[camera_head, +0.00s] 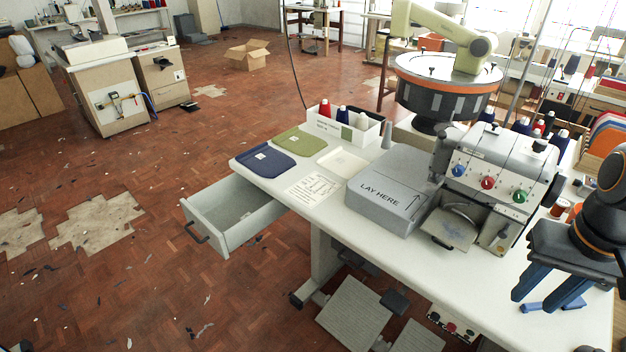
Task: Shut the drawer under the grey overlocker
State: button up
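The drawer (203,228) is grey and stands pulled well out from under the left end of the white table (420,268). Its dark handle (194,233) is on the front panel, facing left, and the inside looks empty. The grey overlocker (492,168) stands on the table, with a grey flat bed marked "LAY HERE" (385,196) to its left. My gripper (534,302) is at the right end of the table, far from the drawer. Its two blue fingers point down and are apart, with nothing seen between them.
Blue (268,162) and green (300,141) pieces lie above the drawer. A white thread box (345,130) stands behind them. Pedals (352,312) are under the table. The floor left of the drawer is open, with scattered scraps.

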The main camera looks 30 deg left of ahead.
aim_at(215, 213)
jog(key=u, duration=2)
jog(key=k, duration=0.45)
jog(key=u, duration=0.75)
jog(key=i, duration=1.3)
jog(key=z, duration=0.35)
